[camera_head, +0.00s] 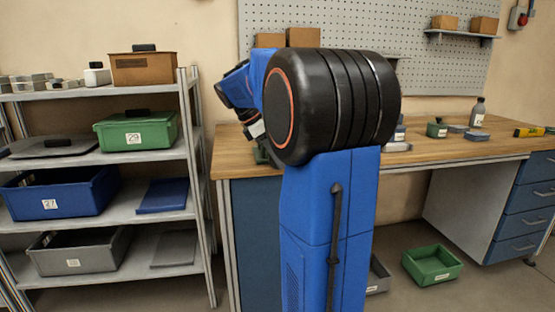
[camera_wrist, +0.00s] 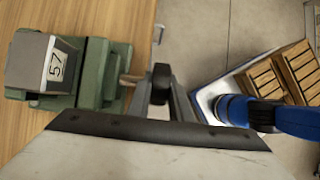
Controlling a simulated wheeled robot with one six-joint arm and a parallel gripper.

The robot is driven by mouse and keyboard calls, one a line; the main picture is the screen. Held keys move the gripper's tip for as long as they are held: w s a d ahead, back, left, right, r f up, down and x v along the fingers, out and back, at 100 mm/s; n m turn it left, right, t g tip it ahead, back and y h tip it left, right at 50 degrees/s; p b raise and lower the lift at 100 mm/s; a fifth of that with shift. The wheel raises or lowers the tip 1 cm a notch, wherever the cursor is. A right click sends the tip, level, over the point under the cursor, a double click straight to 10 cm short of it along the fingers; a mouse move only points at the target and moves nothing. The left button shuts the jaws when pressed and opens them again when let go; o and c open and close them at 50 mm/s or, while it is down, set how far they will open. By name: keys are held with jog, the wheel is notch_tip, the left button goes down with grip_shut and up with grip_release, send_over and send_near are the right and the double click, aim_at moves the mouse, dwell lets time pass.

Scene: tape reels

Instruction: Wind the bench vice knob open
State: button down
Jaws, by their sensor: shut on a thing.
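The green bench vice (camera_wrist: 95,72) stands on the wooden bench at the left of the wrist view. A short rod runs right from the vice to a black knob (camera_wrist: 161,75). My gripper (camera_wrist: 162,88) is shut on the knob, one finger on each side. In the head view only a small green part of the vice (camera_head: 262,153) shows behind my arm; the knob and my fingertips are hidden there.
The bench top (camera_head: 440,150) carries a grey bottle (camera_head: 477,112) and small items to the right. A shelf rack with bins, including a green bin (camera_head: 135,132), stands left. A green crate (camera_head: 432,265) lies on the floor. A slatted wooden rack (camera_wrist: 285,75) shows beside my blue arm.

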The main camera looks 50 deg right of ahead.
jog(key=c, duration=1.6)
grip_release()
jog(key=v, duration=1.7)
jog(key=shift+w+r, duration=0.15)
jog(key=shift+a, duration=0.1)
